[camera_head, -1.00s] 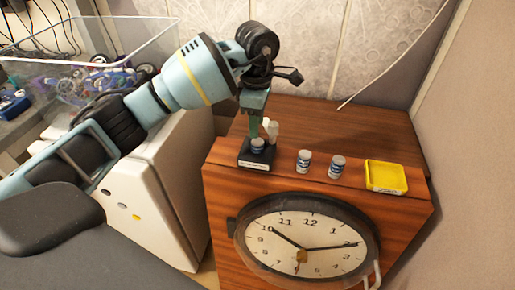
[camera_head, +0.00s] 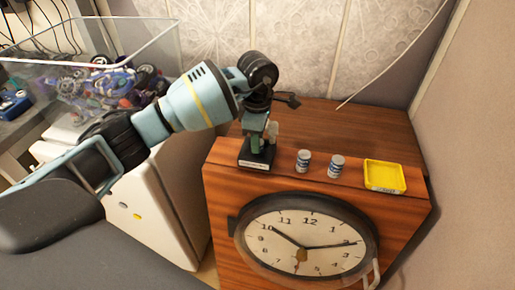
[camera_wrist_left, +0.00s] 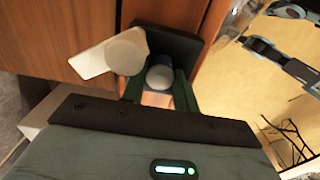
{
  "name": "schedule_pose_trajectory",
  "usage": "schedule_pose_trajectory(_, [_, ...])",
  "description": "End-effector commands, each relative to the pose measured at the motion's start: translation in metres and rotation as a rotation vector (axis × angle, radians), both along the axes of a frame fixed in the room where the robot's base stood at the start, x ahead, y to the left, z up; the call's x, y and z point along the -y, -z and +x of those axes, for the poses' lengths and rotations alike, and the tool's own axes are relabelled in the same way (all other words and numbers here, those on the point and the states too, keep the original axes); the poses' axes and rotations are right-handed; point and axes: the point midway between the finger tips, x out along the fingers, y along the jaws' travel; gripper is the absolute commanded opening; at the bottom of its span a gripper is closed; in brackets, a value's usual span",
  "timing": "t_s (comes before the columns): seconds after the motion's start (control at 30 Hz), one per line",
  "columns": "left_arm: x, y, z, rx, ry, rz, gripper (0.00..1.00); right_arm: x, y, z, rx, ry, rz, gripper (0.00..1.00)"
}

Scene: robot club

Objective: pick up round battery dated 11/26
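My left gripper (camera_head: 257,143) is lowered at the small black stand (camera_head: 257,157) at the front left of the wooden clock cabinet. In the left wrist view a round battery (camera_wrist_left: 160,76) with a pale top is between its two fingers (camera_wrist_left: 158,88), beside the black stand (camera_wrist_left: 178,42). The fingers are apart, one on each side of it; whether they press on it cannot be told. Two more round batteries, one (camera_head: 303,161) and another (camera_head: 336,166), stand upright to the right. No date is readable.
A pale white object (camera_head: 272,132) stands just behind the gripper; it also shows in the left wrist view (camera_wrist_left: 122,52). A yellow tray (camera_head: 384,176) lies at the right on the wooden top (camera_head: 340,130). A clear bin (camera_head: 150,42) is at the left.

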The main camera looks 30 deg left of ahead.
Motion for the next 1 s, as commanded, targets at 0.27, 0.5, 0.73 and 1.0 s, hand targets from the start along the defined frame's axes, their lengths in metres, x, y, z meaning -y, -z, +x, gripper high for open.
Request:
schedule_pose_trajectory(0.27, [0.0, -0.001, 0.0, 0.001, 0.0, 0.0, 0.03, 0.0, 0.0, 0.0, -0.001, 0.0, 0.0, 0.36])
schedule_pose_trajectory(0.5, [0.0, -0.004, 0.0, 0.002, 0.0, 0.0, 0.03, 0.0, 0.001, -0.001, -0.002, 0.0, 0.0, 0.36])
schedule_pose_trajectory(0.73, [0.0, -0.026, 0.001, 0.003, 0.001, -0.001, 0.03, 0.0, 0.004, -0.003, -0.008, -0.001, -0.001, 0.36])
schedule_pose_trajectory(1.0, [0.009, -0.038, -0.022, 0.001, 0.002, 0.001, 0.03, 0.0, 0.004, -0.002, -0.007, -0.001, 0.0, 0.36])
